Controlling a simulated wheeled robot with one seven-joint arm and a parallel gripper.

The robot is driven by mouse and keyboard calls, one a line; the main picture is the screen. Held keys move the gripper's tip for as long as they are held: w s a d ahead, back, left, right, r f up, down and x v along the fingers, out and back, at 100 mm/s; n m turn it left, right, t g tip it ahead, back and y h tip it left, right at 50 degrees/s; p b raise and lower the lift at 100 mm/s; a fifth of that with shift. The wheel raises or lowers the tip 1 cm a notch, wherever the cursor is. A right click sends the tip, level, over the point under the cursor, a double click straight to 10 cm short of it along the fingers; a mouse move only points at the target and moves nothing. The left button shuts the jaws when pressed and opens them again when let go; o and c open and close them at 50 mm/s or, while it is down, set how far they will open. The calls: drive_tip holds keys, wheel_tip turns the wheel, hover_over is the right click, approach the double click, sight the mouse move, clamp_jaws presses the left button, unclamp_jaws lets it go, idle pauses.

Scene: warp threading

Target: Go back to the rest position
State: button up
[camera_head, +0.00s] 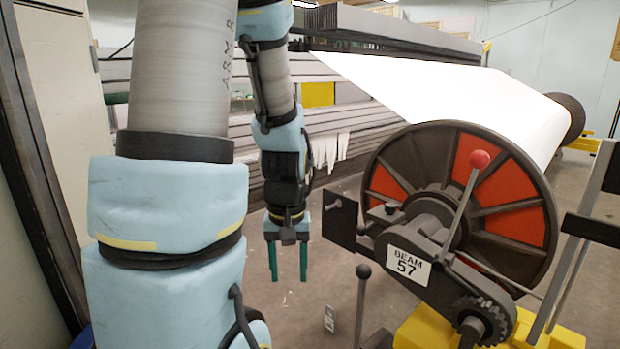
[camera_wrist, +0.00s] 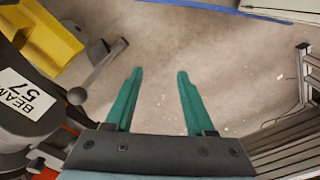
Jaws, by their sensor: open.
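My gripper (camera_head: 288,262) hangs pointing down in the head view, left of the beam machine. Its two green fingers are apart with nothing between them. In the wrist view my gripper (camera_wrist: 155,75) is also open and empty above the bare concrete floor. The large beam reel (camera_head: 490,205) has orange and dark sectors and a label reading BEAM 57 (camera_head: 408,267). The label also shows at the left edge of the wrist view (camera_wrist: 22,95). No thread or other object is in my gripper.
A lever with a red knob (camera_head: 480,159) and one with a dark knob (camera_head: 363,271) stand up from the machine. A yellow base (camera_head: 420,328) lies below. A white sheet (camera_head: 450,95) runs to the reel. Free floor (camera_wrist: 210,60) lies under my gripper.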

wheel_tip(320, 180, up, 43)
drive_tip(key=a+m+t+p, duration=0.1)
drive_tip(key=a+p, duration=0.1)
drive_tip(key=p, duration=3.6)
drive_tip(key=shift+s+a+p, duration=0.15)
drive_tip(key=shift+a+p, duration=0.15)
drive_tip(key=shift+p, duration=0.1)
drive_tip(key=shift+f, duration=0.15)
